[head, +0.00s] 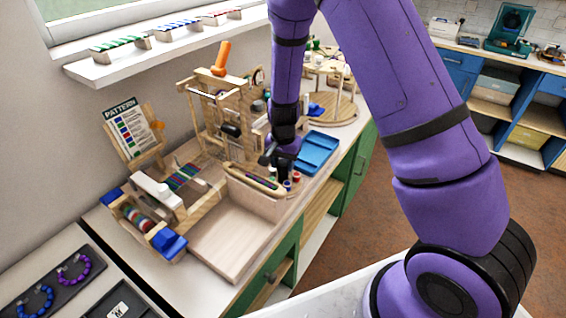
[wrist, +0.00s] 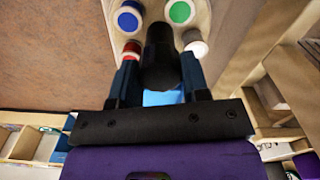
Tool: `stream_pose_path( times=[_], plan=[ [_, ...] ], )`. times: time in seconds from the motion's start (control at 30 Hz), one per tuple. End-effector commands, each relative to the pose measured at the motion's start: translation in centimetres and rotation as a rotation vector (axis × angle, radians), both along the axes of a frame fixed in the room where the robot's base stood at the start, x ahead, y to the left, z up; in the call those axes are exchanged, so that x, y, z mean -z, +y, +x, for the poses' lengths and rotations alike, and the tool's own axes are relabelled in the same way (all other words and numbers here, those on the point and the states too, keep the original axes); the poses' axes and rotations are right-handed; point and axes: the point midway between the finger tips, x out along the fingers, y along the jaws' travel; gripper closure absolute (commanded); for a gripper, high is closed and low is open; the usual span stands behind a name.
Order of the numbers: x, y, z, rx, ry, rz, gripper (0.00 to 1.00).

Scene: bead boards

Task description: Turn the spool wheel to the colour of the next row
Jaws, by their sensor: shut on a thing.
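The spool wheel shows in the wrist view as a pale wooden disc (wrist: 154,8) with a blue spool (wrist: 128,18), a green spool (wrist: 180,12), a red spool (wrist: 132,46) and a whitish spool (wrist: 197,46) around it. A black knob (wrist: 160,45) stands at its middle. My gripper (wrist: 159,72) is shut on this knob, with one finger on each side. In the head view my gripper (head: 281,158) points down over the wheel and hides most of it; a red spool (head: 296,177) and a blue spool (head: 287,185) show beside it. A pattern card (head: 126,128) with coloured rows leans on a wooden stand.
A wooden bead loom (head: 150,190) with a striped strip lies left of the wheel. A blue tray (head: 317,152) lies right of my gripper. A wooden frame with an orange handle (head: 221,58) stands behind. A shelf (head: 150,60) with beaded boards is on the wall.

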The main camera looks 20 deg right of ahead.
Motion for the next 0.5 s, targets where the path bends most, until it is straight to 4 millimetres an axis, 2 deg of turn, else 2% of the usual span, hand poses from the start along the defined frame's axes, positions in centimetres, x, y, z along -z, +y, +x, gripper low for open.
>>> stream_pose_path(
  times=[0.5],
  plan=[
    [-0.05, 0.02, 0.10, 0.484, -0.003, 0.000, 0.81]
  ],
)
